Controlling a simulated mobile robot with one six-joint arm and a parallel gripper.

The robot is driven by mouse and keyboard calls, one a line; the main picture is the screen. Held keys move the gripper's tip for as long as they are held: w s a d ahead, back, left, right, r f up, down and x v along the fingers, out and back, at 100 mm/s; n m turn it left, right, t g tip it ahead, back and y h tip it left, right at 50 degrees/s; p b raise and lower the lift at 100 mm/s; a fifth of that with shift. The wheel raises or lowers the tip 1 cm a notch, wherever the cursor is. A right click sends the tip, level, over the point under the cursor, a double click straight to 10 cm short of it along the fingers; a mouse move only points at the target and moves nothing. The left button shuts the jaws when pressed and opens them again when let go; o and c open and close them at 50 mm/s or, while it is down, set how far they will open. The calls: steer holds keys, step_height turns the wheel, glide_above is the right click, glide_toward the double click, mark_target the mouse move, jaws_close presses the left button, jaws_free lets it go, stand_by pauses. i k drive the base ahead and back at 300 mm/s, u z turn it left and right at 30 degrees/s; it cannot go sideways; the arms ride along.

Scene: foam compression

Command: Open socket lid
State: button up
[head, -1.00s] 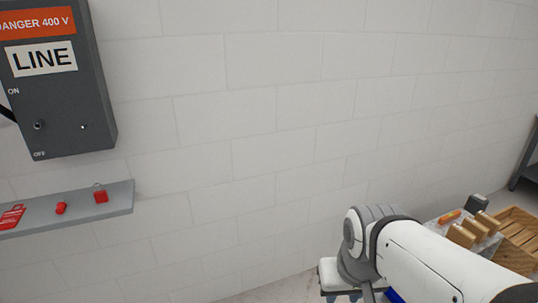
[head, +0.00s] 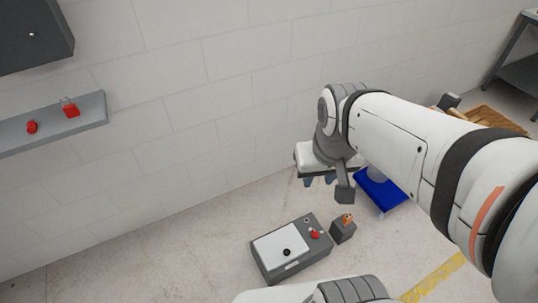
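I cannot identify a socket lid for certain. A low dark grey box (head: 266,269) on the floor has a white panel (head: 281,247) with a dark round spot, and a red knob (head: 314,233) beside it. A small dark grey block (head: 343,232) with an orange-brown piece on top stands just to its right. My gripper (head: 319,181) hangs above and beyond these, apart from both. Its two bluish fingertips show spaced apart with nothing seen between them, so it looks open. My arm hides part of the floor at the right.
A wall shelf (head: 75,127) at the left holds a red padlock (head: 70,108) and a small red item (head: 32,127). A dark wall box (head: 35,40) is above it. A blue tray (head: 381,190) and wooden crate (head: 490,119) lie behind my arm. The floor at left is clear.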

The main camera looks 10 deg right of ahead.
mark_target(277, 248)
steer(key=z, duration=1.7)
steer(key=k, duration=1.2)
steer(key=u, duration=1.15)
steer(key=i, duration=1)
steer(key=u, duration=0.1)
